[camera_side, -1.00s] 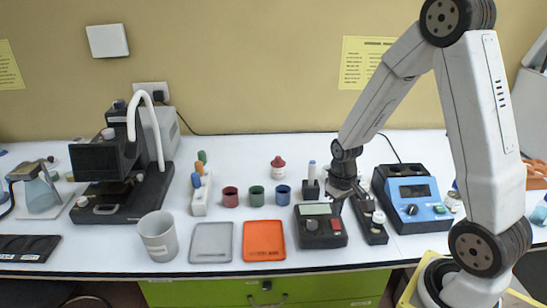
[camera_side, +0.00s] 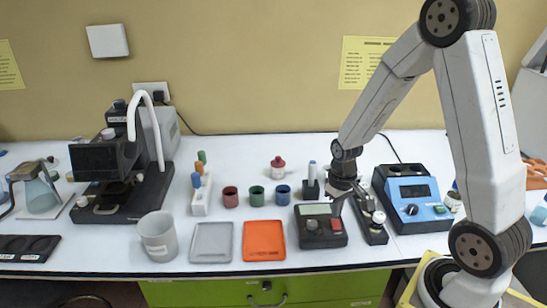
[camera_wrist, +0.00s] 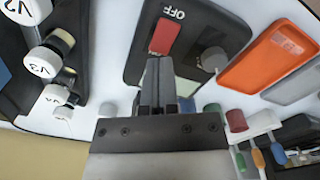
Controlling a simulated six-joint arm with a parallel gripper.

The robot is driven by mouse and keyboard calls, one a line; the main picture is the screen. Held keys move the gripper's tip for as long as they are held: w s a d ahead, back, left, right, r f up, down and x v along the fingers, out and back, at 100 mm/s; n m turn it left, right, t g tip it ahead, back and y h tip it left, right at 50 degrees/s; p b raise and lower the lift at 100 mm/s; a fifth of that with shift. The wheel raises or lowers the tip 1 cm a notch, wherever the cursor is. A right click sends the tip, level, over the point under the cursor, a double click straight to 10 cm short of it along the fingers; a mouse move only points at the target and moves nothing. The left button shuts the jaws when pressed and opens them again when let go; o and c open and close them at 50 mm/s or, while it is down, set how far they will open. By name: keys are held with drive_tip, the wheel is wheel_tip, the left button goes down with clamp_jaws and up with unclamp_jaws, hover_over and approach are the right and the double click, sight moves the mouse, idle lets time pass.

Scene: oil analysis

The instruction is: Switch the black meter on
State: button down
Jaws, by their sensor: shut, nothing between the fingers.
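The black meter (camera_side: 309,239) lies on the bench at the front, right of the orange tray. It has a grey screen (camera_side: 316,209), a dark round knob (camera_side: 312,225) and a red rocker switch (camera_side: 336,226). In the wrist view the black meter (camera_wrist: 195,35) fills the top middle, with the red switch (camera_wrist: 164,36), an OFF label beside its far end and the grey knob (camera_wrist: 213,60) to its right. My gripper (camera_wrist: 158,64) is shut and empty, its tips at the near end of the switch. I cannot tell whether they touch it. My gripper (camera_side: 337,208) hides part of the meter's screen edge.
A black block with white-capped valves (camera_side: 376,230) stands close on the meter's right, and a blue device (camera_side: 415,205) beyond it. The orange tray (camera_side: 263,240) and grey tray (camera_side: 211,242) lie left. Several small cups and a blue-capped bottle (camera_side: 312,175) stand behind.

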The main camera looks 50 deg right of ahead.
sight(335, 221)
drive_tip(key=shift+f, duration=1.2)
idle(1.2)
drive_tip(key=shift+r, duration=3.55)
drive_tip(key=s+a+r+n+t, duration=0.1)
drive_tip(key=s+a+n+t, duration=0.1)
drive_tip(key=a, duration=0.9)
drive_tip(key=shift+s+a+r+n+t, duration=0.3)
drive_tip(key=shift+s+a+r+n, duration=0.1)
drive_tip(key=shift+n, duration=0.1)
